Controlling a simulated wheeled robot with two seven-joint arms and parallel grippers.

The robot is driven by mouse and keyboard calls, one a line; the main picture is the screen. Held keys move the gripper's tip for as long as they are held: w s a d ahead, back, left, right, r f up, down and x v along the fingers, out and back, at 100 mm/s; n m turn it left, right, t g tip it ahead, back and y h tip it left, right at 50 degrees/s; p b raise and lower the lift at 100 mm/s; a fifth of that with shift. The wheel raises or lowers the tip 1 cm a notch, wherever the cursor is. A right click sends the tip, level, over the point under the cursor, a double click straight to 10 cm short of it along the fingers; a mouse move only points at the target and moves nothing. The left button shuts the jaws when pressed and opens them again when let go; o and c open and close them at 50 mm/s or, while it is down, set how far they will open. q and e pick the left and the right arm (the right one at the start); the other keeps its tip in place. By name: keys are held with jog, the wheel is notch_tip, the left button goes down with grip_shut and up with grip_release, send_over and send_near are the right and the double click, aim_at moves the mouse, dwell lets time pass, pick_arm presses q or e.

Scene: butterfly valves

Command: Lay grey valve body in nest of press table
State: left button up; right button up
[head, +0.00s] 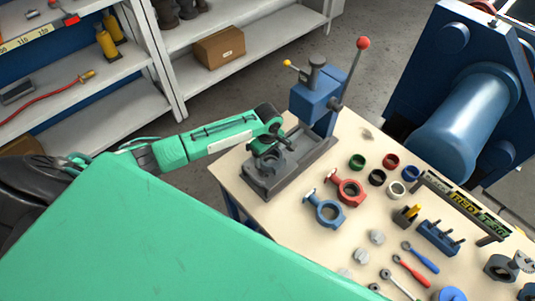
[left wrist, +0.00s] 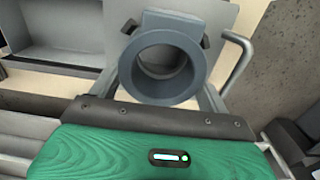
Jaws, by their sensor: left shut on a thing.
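The grey valve body (left wrist: 127,74) is a ring with a short neck. In the left wrist view it sits in front of my gripper, its bore facing the camera. In the head view the valve body (head: 259,148) is small and partly covered by my left gripper (head: 272,138), which is shut on it. They are over the left end of the grey base of the press table (head: 308,157). The nest is hidden under the valve body and gripper, so I cannot tell whether the body touches it. My right gripper is not in view.
The blue press head (head: 314,94) and its red-knobbed lever (head: 355,68) rise just right of my gripper. A red valve body (head: 349,189) and a blue valve body (head: 324,210) lie nearby. Coloured rings, tools and small parts crowd the table's right side.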

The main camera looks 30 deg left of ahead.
pick_arm(q)
jog(key=shift+s+d+f, duration=0.2)
jog(key=shift+s+f, duration=0.15)
jog(key=shift+f, duration=0.15)
jog(key=shift+s+d+f, duration=0.2)
jog(key=shift+s+f, duration=0.1)
jog(key=shift+f, duration=0.2)
jog(key=o, duration=1.4)
jog(key=shift+w, duration=0.15)
jog(key=shift+f, duration=0.1)
jog(key=shift+r, duration=0.3)
jog(key=r+b, duration=0.1)
jog(key=r, duration=0.4)
jog(key=r+b, duration=0.1)
jog(key=r, duration=0.4)
jog(key=w+r+b, duration=0.1)
jog(key=r, duration=0.4)
jog(key=shift+a+r, duration=0.3)
